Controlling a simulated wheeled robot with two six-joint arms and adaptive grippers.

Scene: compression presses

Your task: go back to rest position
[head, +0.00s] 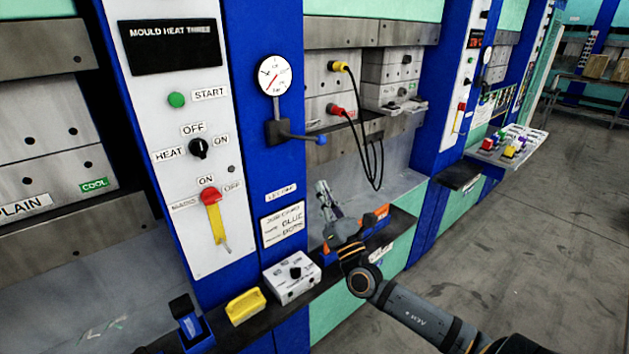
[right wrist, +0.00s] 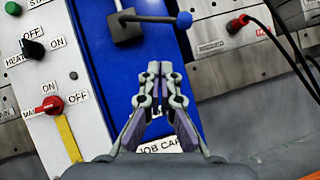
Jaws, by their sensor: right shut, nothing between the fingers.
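My right gripper (head: 323,188) stands in front of the press, its arm coming in from the lower right. Its fingers point up toward the blue column and are closed together with nothing between them. In the right wrist view the closed fingertips (right wrist: 158,70) are in front of the blue panel, below the black lever block (right wrist: 128,27) with its blue-knobbed lever. The fingers partly cover the job card label (right wrist: 160,146). My left gripper is not in view.
The control panel (head: 184,130) carries a green start button, a black heat knob and a red-topped switch (head: 212,205). A narrow shelf holds a white box (head: 291,276) and a yellow block (head: 245,306). Black cables (head: 366,150) hang at the press. Open floor (head: 520,230) lies right.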

